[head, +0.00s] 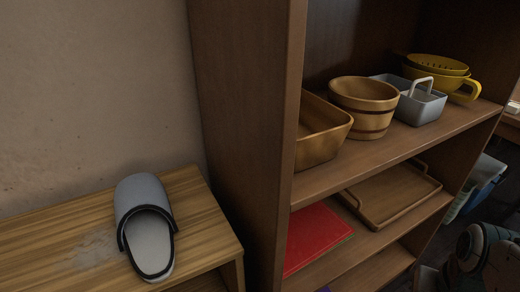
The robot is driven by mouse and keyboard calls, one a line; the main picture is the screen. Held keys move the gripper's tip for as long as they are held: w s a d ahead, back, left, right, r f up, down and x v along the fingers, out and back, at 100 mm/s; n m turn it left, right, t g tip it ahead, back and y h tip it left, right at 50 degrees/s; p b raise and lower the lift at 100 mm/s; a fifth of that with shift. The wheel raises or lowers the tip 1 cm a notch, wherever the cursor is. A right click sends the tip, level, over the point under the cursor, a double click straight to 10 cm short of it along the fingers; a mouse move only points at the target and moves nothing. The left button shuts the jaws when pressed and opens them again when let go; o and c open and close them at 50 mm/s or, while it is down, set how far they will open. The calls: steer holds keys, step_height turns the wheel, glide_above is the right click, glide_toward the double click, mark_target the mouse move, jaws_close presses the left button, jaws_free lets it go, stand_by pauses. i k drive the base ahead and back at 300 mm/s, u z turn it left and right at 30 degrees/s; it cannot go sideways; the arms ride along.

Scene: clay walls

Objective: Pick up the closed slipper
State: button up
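The closed slipper (148,226) is light grey with black trim around its opening and sole edge. It lies sole down on the wooden bench (200,226) at the lower left of the head view. Its covered toe points toward the wall and its open heel faces me. Nothing touches it from above. White and dark rounded parts at the lower right edge look like part of my arm. The fingers of my gripper do not show.
A brown bookcase (243,120) stands right of the bench. Its upper shelf holds a wooden box (320,145), a wooden bucket (364,104), a grey caddy (415,103) and yellow bowls (440,72). Below lie a red folder (315,238) and a wooden tray (395,196). The clay wall (90,90) closes off the back.

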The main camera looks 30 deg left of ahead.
mark_target(145, 223)
steer(key=z, duration=0.3)
steer(key=k, duration=0.7)
steer(key=u, duration=1.05)
